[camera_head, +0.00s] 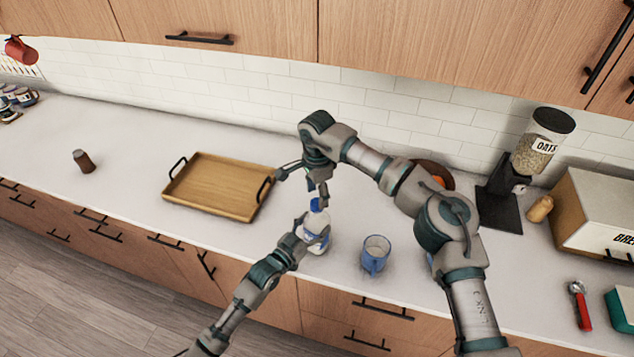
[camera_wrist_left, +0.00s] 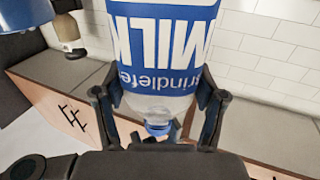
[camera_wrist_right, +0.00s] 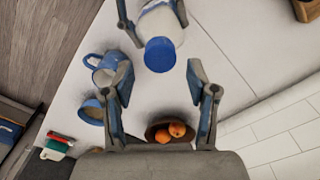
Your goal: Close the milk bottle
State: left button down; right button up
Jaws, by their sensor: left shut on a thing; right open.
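The milk bottle (camera_head: 314,222) stands on the counter, with its white body and blue label. Its blue cap (camera_head: 315,204) sits on top; how tightly it sits cannot be told. My left gripper (camera_head: 315,234) is shut around the bottle's body, and its fingers flank the label (camera_wrist_left: 160,45) in the left wrist view. My right gripper (camera_wrist_right: 159,76) is open above the bottle, pointing down. In the right wrist view the cap (camera_wrist_right: 160,54) lies just beyond its fingertips, with no finger touching it visibly.
A blue mug (camera_head: 375,254) stands right of the bottle; a second mug (camera_wrist_right: 91,110) shows in the right wrist view. A bowl of oranges (camera_wrist_right: 172,133) is near the wall. A wooden tray (camera_head: 212,208) lies left. An oats dispenser (camera_head: 543,145) stands right.

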aim_at(317, 202)
jog(key=shift+f, duration=1.55)
